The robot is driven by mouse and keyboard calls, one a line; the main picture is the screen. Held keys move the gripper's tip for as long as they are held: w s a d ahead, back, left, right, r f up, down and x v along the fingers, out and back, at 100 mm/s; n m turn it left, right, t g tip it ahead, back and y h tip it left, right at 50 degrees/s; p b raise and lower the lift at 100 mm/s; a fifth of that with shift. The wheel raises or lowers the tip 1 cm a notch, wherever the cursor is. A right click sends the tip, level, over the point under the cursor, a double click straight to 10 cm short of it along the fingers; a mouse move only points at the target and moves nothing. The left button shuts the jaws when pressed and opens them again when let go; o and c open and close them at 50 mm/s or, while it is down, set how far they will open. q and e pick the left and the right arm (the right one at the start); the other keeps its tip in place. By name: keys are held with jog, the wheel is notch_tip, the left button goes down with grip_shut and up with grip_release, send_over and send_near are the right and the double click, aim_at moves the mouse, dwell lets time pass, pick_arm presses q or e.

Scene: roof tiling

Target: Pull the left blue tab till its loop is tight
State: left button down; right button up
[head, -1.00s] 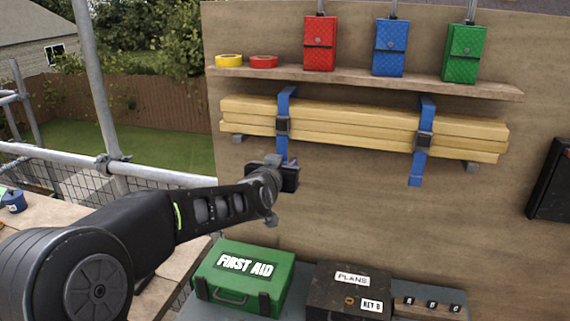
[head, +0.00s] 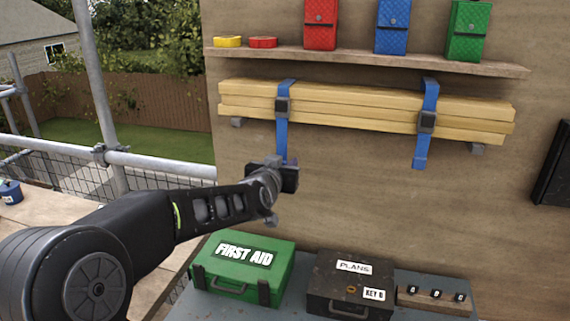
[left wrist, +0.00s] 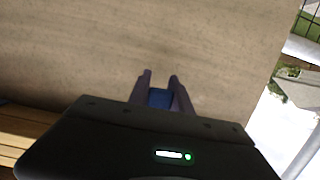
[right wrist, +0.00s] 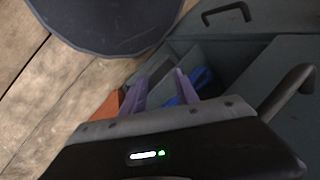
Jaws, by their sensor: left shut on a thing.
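The left blue strap (head: 281,134) loops around a stack of timber boards (head: 360,108) and passes through a dark buckle (head: 282,107). Its tail hangs down to my left gripper (head: 287,170), below the boards. In the left wrist view, the fingers of my left gripper (left wrist: 160,80) are shut on the blue tab (left wrist: 159,97). The strap lies close on the front boards; its back is hidden, so I cannot tell how tight the loop is. My right gripper (right wrist: 160,82) shows only in its wrist view, open and empty.
A second blue strap (head: 421,148) hangs at the boards' right end. A shelf (head: 350,59) with pouches and tape rolls is above. A green first aid box (head: 242,266) and a dark plans box (head: 350,287) stand below. The wall between is bare.

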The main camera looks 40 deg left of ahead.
pick_arm(q)
jog(key=shift+f, duration=0.35)
jog(key=c, duration=1.1)
grip_release()
jog(key=shift+r, duration=0.1)
jog(key=shift+o, duration=0.2)
jog(key=o, duration=0.4)
jog(key=shift+o, duration=0.2)
jog(key=b+v, duration=0.2)
jog(key=shift+s+d+f+b, duration=0.2)
jog(key=shift+s+f+b, duration=0.1)
jog(key=shift+s+b, duration=0.1)
jog(key=b+v, duration=0.1)
jog(key=v, duration=0.2)
jog(key=shift+s+f+b, duration=0.15)
jog(key=shift+b, duration=0.2)
